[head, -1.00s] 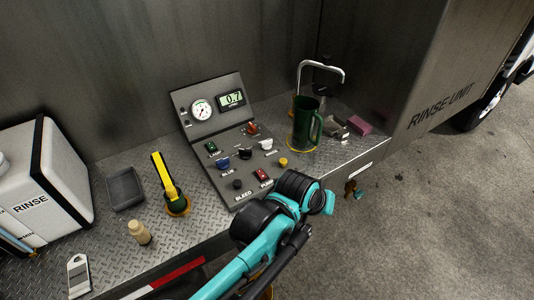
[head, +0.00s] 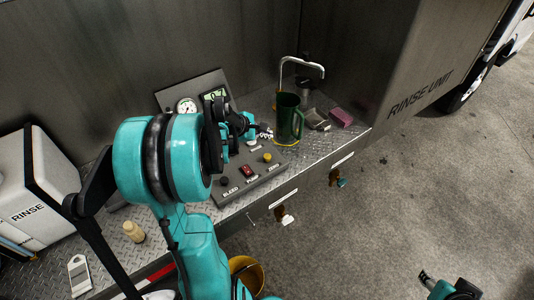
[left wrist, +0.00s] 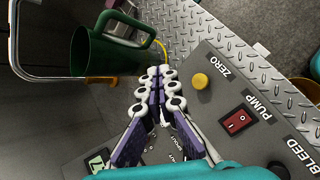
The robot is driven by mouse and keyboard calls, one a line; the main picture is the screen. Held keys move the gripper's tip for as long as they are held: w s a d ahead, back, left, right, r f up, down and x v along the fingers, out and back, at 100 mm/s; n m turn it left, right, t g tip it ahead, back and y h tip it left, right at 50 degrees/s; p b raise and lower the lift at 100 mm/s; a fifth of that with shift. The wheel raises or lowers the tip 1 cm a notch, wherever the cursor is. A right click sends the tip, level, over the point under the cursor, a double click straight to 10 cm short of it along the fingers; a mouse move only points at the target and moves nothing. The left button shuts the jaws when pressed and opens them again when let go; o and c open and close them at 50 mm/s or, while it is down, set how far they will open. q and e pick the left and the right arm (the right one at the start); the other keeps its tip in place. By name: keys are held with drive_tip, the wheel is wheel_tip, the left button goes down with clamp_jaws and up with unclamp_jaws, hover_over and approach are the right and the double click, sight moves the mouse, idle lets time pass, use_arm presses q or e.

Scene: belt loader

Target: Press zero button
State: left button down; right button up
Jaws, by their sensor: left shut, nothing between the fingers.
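The yellow round zero button (head: 267,157) sits on the grey sloped control panel (head: 248,187), by the ZERO label. It also shows in the left wrist view (left wrist: 200,81), uncovered. My left gripper (head: 265,132) is over the panel's upper right part, near the green mug. In the left wrist view its fingers (left wrist: 160,82) are together and empty, to the left of the button and apart from it in the picture. My left arm hides much of the panel. A teal and black part of my right arm (head: 452,289) shows at the bottom right edge; its finger state is unclear.
The red pump switch (head: 246,170) and black bleed knob (head: 224,182) are beside the button. A green mug (head: 289,118) stands just beyond the panel, under a bent metal pipe (head: 302,64). A pink block (head: 341,117) lies to the right.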

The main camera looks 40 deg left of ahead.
sight(266, 157)
use_arm(q)
drive_tip(key=shift+a, duration=0.2)
drive_tip(key=shift+f, duration=0.15)
wheel_tip(266, 157, down, 9)
drive_tip(key=b, duration=0.7)
drive_tip(key=shift+r, duration=0.2)
idle(1.1)
drive_tip(key=shift+f+b, duration=0.4)
drive_tip(key=shift+b, duration=0.05)
drive_tip(key=shift+f+b, duration=0.45)
drive_tip(key=shift+f, duration=0.05)
idle(0.5)
drive_tip(key=shift+r, duration=0.15)
drive_tip(key=shift+r+p, duration=0.7)
drive_tip(key=shift+r, duration=0.1)
